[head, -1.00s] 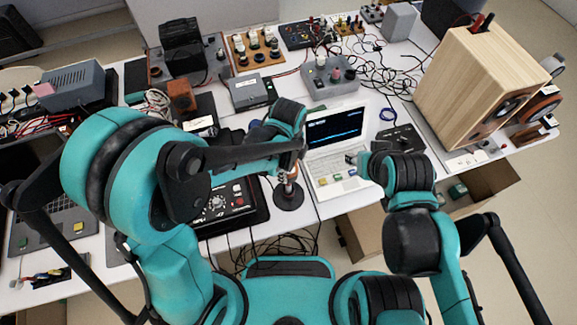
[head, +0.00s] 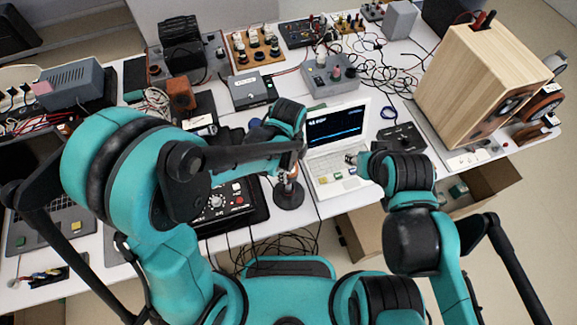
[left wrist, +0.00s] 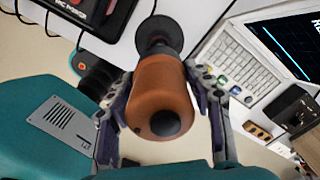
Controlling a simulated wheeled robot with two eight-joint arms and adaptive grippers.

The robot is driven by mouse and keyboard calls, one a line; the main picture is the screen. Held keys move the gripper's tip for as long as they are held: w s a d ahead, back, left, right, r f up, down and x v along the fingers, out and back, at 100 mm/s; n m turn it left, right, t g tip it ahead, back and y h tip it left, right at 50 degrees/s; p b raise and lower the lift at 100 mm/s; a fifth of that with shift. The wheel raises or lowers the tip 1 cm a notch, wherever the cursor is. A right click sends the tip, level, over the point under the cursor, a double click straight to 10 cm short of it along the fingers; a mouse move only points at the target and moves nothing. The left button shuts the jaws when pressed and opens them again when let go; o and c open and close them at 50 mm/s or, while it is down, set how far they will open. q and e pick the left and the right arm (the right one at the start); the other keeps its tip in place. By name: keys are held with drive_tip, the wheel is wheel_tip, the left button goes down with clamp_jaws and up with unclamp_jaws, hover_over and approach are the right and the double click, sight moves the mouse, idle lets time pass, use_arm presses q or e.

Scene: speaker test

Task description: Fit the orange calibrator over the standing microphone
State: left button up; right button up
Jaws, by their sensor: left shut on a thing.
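The orange calibrator (left wrist: 162,92) is a rounded cylinder with a dark round spot on its near end. My left gripper (left wrist: 164,100) is shut on it, one finger on each side. In the head view only a small part of the calibrator (head: 291,172) shows below my left gripper (head: 297,155). The black round base (head: 288,196) of the microphone stand is on the table just below it, and the base also shows in the left wrist view (left wrist: 160,34) beyond the calibrator. The microphone is hidden, so I cannot tell whether the calibrator is around it. My right gripper (head: 352,159) is beside the laptop.
The open laptop (head: 330,165) stands right of the stand, with small coloured blocks on its near edge. A black control box (head: 225,210) is to the left. A wooden speaker (head: 475,85) stands at the right. Cables hang over the table's front edge.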

use_arm(q)
drive_tip(key=o, duration=1.5)
drive_tip(key=shift+r, duration=0.15)
wheel_tip(320, 180, up, 12)
drive_tip(key=shift+f, duration=0.1)
drive_tip(key=shift+a+n, duration=0.35)
drive_tip(key=shift+n, duration=0.05)
drive_tip(key=s+a+f+n+t+b, duration=0.1)
drive_tip(key=a+n+t+b, duration=0.1)
drive_tip(key=a+n, duration=0.3)
drive_tip(key=s+a+f+n+t+b, duration=0.1)
drive_tip(key=s+a+n+t+b, duration=0.1)
drive_tip(key=a+n, duration=0.4)
drive_tip(key=s+a+f+n+t+b, duration=0.1)
drive_tip(key=s+a+n+t+b, duration=0.1)
drive_tip(key=a+n, duration=0.4)
drive_tip(key=shift+f+n+t, duration=0.1)
drive_tip(key=shift+n+t, duration=0.5)
drive_tip(key=shift+n, duration=2.2)
